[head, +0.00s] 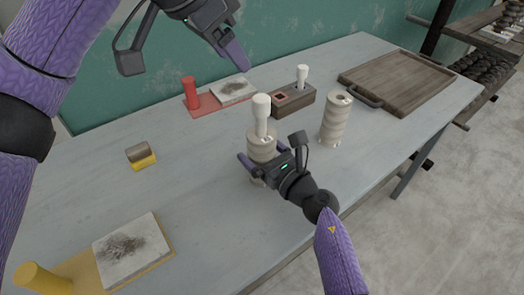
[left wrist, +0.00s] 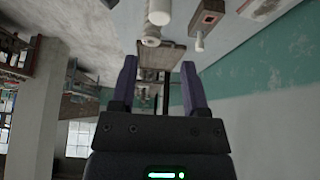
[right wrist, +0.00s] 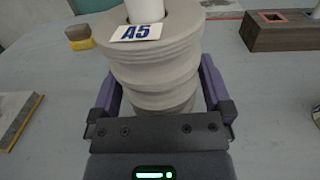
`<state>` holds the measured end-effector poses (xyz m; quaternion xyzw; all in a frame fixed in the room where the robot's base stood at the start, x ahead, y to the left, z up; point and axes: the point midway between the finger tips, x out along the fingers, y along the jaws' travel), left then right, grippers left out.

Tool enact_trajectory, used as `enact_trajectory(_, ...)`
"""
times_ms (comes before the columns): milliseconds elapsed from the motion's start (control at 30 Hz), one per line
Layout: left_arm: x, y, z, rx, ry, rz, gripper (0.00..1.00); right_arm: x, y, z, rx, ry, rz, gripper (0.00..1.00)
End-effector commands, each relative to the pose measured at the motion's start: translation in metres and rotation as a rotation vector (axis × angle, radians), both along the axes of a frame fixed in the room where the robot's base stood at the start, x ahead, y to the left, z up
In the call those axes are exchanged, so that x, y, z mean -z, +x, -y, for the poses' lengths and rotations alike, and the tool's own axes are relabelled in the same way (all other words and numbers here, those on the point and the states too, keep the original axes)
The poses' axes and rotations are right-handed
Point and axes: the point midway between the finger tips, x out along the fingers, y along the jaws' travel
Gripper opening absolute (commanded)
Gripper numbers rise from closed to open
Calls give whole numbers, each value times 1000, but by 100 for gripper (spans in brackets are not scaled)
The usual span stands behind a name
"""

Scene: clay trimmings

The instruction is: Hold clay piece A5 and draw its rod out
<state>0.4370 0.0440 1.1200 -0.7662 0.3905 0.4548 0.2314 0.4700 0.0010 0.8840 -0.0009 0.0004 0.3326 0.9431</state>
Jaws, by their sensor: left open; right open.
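Clay piece A5 (right wrist: 155,70) is a pale ridged cylinder standing upright on the table, with its blue A5 label (right wrist: 136,32) facing the right wrist camera. It also shows in the head view (head: 262,147). A white rod (head: 262,116) stands up out of its top; its lower part is hidden inside the clay. My right gripper (right wrist: 160,88) is open, with one finger on each side of the piece; I cannot tell whether they touch it. My left gripper (head: 232,52) is open and empty, high above the table's back edge.
A second ridged clay piece (head: 335,122) stands to the right. Behind are a brown block (head: 292,103) with a white rod in it, a red board (head: 206,104) and a wooden tray (head: 395,82).

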Motion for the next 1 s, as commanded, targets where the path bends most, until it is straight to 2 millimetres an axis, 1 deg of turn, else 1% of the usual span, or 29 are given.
enact_trajectory(200, 0, 0, 0, 0, 0, 0, 59, 0, 1, 0, 1, 1, -1, 100)
enact_trajectory(233, 0, 0, 0, 0, 0, 0, 59, 0, 1, 0, 1, 1, -1, 96)
enact_trajectory(267, 0, 0, 0, 0, 0, 0, 59, 0, 1, 0, 1, 1, -1, 89)
enact_trajectory(300, 0, 0, 0, 0, 0, 0, 59, 0, 1, 0, 1, 1, -1, 81)
enact_trajectory(367, 0, 0, 0, 0, 0, 0, 59, 0, 1, 0, 1, 1, -1, 68)
enact_trajectory(400, 0, 0, 0, 0, 0, 0, 59, 0, 1, 0, 1, 1, -1, 60)
enact_trajectory(467, 0, 0, 0, 0, 0, 0, 59, 0, 1, 0, 1, 2, -1, 47)
enact_trajectory(500, 0, 0, 0, 0, 0, 0, 59, 0, 1, 0, 1, 2, -1, 39)
enact_trajectory(567, 0, 0, 0, 0, 0, 0, 59, 0, 1, 0, 2, 2, -1, 26)
enact_trajectory(600, 0, 0, 0, 0, 0, 0, 59, 0, 1, 0, 2, 2, -1, 17)
enact_trajectory(667, 0, 0, 0, 0, 0, 0, 59, 0, 1, 0, 2, 2, -1, 5)
enact_trajectory(700, 0, 0, 0, 0, 0, 0, 59, 0, 1, 0, 2, 2, -1, 0)
enact_trajectory(867, 0, 0, 0, 0, 0, 0, 59, 0, 1, 0, 2, 2, -1, 0)
enact_trajectory(900, 0, 0, 0, 0, 0, 0, 61, 0, 1, 0, 2, 2, -1, 0)
enact_trajectory(967, 2, 0, 1, 2, -3, 4, 74, 0, 1, 0, 2, 2, -1, 0)
enact_trajectory(1000, 7, 2, 4, 5, -10, 14, 82, 0, 1, 0, 2, 2, -1, 0)
